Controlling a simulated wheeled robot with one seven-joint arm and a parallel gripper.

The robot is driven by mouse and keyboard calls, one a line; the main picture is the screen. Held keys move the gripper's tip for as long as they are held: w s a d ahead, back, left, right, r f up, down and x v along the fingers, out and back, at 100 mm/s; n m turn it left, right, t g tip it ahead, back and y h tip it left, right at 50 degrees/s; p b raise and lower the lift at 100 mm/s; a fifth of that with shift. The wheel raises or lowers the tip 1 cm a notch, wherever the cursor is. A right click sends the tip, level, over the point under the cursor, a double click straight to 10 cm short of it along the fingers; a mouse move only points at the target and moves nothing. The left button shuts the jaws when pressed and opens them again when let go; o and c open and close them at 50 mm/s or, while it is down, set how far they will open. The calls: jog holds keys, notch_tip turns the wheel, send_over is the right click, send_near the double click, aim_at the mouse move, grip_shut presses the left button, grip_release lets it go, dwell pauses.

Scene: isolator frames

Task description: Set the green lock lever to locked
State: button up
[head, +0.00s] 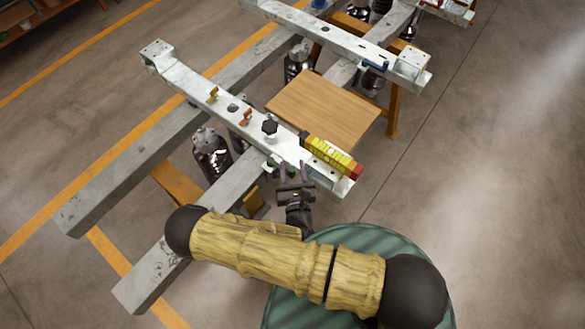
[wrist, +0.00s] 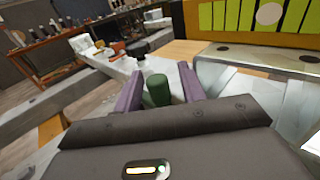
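The green lock lever shows in the wrist view as a dark green rounded grip (wrist: 159,90), straight ahead between my two purple fingers. In the head view the green lever (head: 274,163) is a small dark green part on the near edge of the white metal beam (head: 190,82). My gripper (head: 293,170) is at that edge, and its fingers also show in the wrist view (wrist: 160,88). The fingers are apart, with a narrow gap on each side of the grip. Whether the grip is fully between the fingertips or just beyond them I cannot tell.
A yellow block with a red end (head: 331,156) lies on the beam just right of my gripper. A black knob (head: 270,127) and orange levers (head: 246,117) stand farther along the beam. A wooden board (head: 328,108) is behind. Concrete bars (head: 140,165) lie left.

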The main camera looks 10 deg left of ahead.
jog(key=shift+s+d+f, duration=0.1)
jog(key=shift+s, duration=0.5)
jog(key=b+v, duration=0.2)
jog(key=v, duration=0.9)
jog(key=shift+w+d, duration=0.1)
jog(key=shift+w, duration=0.05)
